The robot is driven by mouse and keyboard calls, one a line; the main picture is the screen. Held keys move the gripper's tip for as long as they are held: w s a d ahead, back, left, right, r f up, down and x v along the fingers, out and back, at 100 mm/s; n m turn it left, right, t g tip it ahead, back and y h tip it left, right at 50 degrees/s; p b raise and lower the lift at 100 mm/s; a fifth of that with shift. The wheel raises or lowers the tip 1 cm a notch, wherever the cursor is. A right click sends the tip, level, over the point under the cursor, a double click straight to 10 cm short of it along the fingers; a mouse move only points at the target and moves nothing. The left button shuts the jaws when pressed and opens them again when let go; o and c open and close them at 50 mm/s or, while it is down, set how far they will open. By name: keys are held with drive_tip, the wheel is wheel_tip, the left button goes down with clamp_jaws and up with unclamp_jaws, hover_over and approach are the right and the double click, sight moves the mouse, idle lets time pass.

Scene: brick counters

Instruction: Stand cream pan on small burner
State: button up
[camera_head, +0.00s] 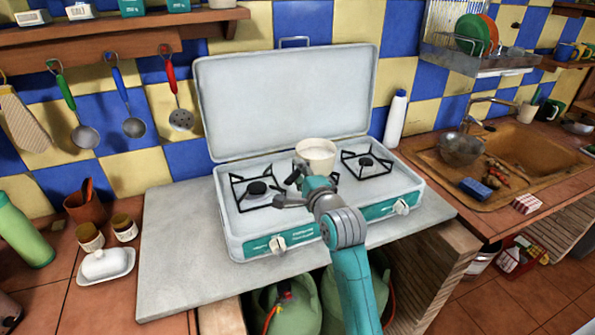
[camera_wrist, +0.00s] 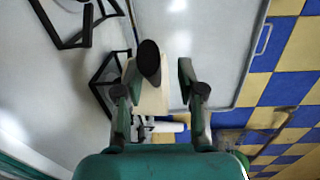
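The cream pan (camera_head: 316,152) is upright over the middle of the stove. Its dark handle (camera_head: 293,176) points toward the front left. The middle burner (camera_head: 335,178), which looks like the small one, is mostly hidden by the pan and my gripper; its grate shows in the wrist view (camera_wrist: 101,82). I cannot tell whether the pan touches that grate. My gripper (camera_head: 297,188) is at the handle. In the wrist view its fingers (camera_wrist: 158,70) stand apart, on either side of the handle's dark end (camera_wrist: 148,62), with a gap on the right.
Larger burners stand at the left (camera_head: 257,188) and right (camera_head: 366,162). The raised stove lid (camera_head: 285,95) rises close behind the pan. A white bottle (camera_head: 396,118) stands to the right of the lid. The grey counter (camera_head: 180,250) left of the stove is clear.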

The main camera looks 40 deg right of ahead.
drive_tip(key=v, duration=1)
drive_tip(key=shift+s, duration=0.25)
drive_tip(key=shift+a, duration=0.1)
drive_tip(key=s+a+f+n+y, duration=0.2)
drive_tip(key=s+a+f+n, duration=0.9)
drive_tip(key=s+f, duration=0.45)
drive_tip(key=s+a+f+n+y, duration=0.1)
drive_tip(key=s+a+n, duration=0.2)
drive_tip(key=s, duration=0.8)
drive_tip(key=s+a+f+n+g+y, duration=0.1)
drive_tip(key=s+a+n, duration=0.3)
drive_tip(key=s+n, duration=0.4)
drive_tip(key=s, duration=0.3)
drive_tip(key=shift+f+g+y, duration=0.3)
drive_tip(key=shift+f, duration=0.05)
drive_tip(key=shift+a, duration=0.1)
